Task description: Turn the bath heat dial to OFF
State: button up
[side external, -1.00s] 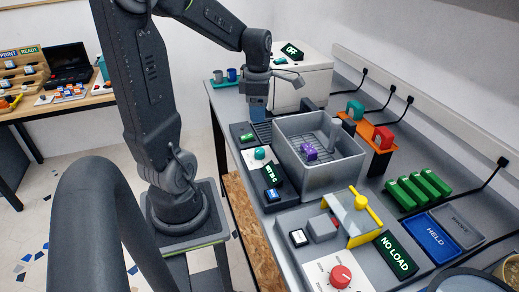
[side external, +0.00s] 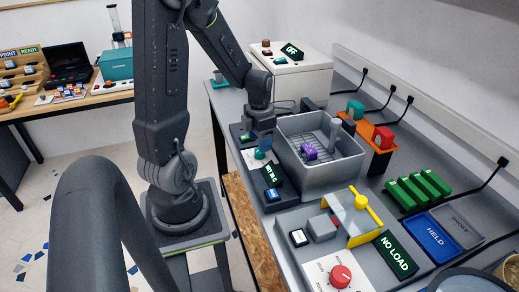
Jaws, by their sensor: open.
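The bath heat dial appears to be the teal knob (side external: 259,155) on a white panel beside the grey bath (side external: 347,172). A small dark display (side external: 271,176) with pale lettering too small to read surely stands just in front of it. My gripper (side external: 263,143) points down directly over the teal knob, very close to it. Its jaws are open. It partly hides the knob, and I cannot tell whether the fingers touch it or which way the dial is set.
The bath's wall stands close to the right of my gripper; a purple piece (side external: 309,152) lies inside. A white box (side external: 298,78) with an OFF display stands behind. A red dial (side external: 341,276) and a yellow-handled clear guard (side external: 355,215) are in front.

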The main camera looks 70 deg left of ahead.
jog(key=shift+f, duration=2)
jog(key=shift+c, duration=0.2)
jog(key=c, duration=0.9)
jog(key=shift+n, duration=1.5)
jog(key=o, duration=0.9)
jog(key=shift+o, duration=0.2)
notch_tip(320, 180, up, 14)
